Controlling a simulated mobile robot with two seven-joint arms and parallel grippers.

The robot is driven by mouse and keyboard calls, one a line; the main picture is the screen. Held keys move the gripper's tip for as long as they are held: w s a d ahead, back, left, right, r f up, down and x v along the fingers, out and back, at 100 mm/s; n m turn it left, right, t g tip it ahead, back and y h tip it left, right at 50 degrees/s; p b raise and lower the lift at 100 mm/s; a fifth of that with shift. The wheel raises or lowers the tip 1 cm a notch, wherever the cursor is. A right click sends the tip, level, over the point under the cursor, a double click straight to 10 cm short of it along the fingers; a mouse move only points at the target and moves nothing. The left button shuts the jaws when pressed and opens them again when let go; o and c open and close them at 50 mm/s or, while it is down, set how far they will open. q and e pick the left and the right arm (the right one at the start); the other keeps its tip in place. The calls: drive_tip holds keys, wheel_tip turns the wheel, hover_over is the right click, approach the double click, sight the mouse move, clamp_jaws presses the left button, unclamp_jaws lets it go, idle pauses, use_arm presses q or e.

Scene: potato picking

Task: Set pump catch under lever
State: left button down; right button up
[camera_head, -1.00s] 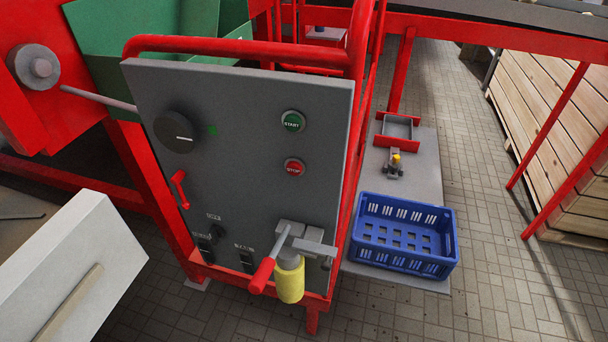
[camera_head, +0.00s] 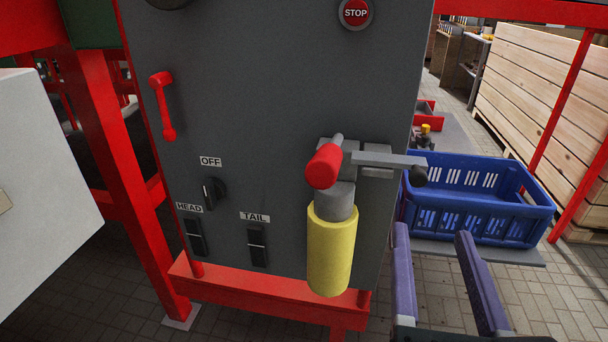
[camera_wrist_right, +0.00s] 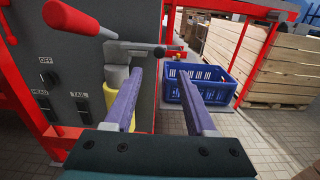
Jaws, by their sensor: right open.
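The hand pump on the grey panel has a yellow cylinder (camera_head: 332,250) and a lever with a red grip (camera_head: 324,166) that points toward the camera. The catch (camera_head: 390,160) is a flat grey bar with a dark knob (camera_head: 419,174) at its right end. It reaches right from the pump head, beside the lever. The bar (camera_wrist_right: 140,48) and the knob (camera_wrist_right: 159,51) also show in the right wrist view. My right gripper (camera_head: 432,232) is open and empty, below and right of the knob. Its purple fingers also show in the right wrist view (camera_wrist_right: 160,85). My left gripper is not visible.
A blue crate (camera_head: 480,222) stands on a grey platform behind my right gripper. The panel (camera_head: 260,100) carries a stop button (camera_head: 355,12), a red handle (camera_head: 162,105) and switches. A white block (camera_head: 45,160) is at the left. Wooden crates (camera_head: 540,80) stand at the back right.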

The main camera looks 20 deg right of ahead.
sight(418, 182)
drive_tip(key=p+x, duration=0.1)
drive_tip(key=x, duration=0.9)
drive_tip(key=shift+a+p, duration=0.1)
drive_tip(key=shift+p, duration=0.25)
drive_tip(key=shift+c, duration=0.2)
clamp_jaws()
idle(0.4)
